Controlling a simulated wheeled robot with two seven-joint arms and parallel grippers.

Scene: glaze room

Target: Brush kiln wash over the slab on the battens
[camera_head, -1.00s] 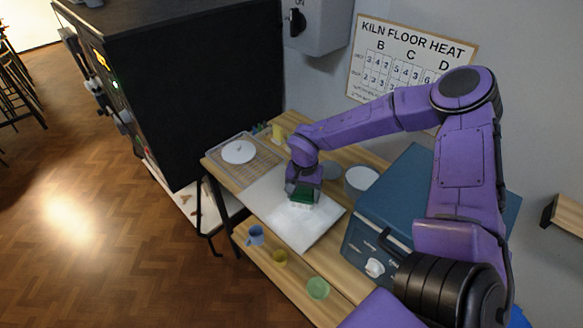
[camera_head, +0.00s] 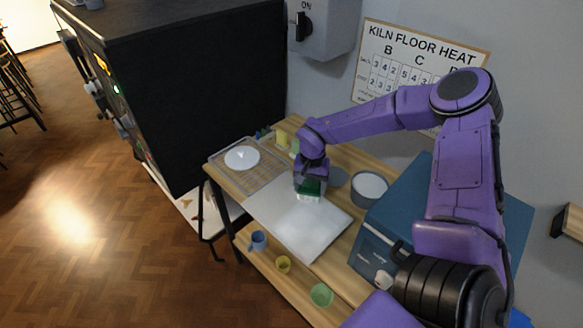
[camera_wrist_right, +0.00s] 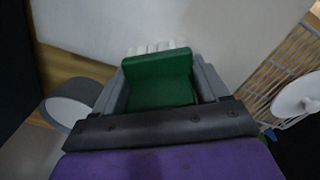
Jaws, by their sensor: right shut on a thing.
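The pale slab (camera_head: 308,232) lies on the wooden bench, its surface light grey to white; any battens under it are hidden. My right gripper (camera_head: 310,186) is shut on a green-handled brush and holds it over the slab's far part. In the right wrist view the green brush handle (camera_wrist_right: 158,78) sits between the two grey fingers, with white bristles (camera_wrist_right: 158,46) at its far end over the slab (camera_wrist_right: 190,22). I cannot tell whether the bristles touch the slab. My left gripper is not in view.
A wire rack (camera_head: 218,160) with a white plate (camera_head: 242,157) lies left of the slab. A blue box (camera_head: 400,215) stands at the right. A blue mug (camera_head: 258,240), yellow cup (camera_head: 283,264) and green bowl (camera_head: 321,295) sit on the lower shelf. A black kiln (camera_head: 190,90) stands behind left.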

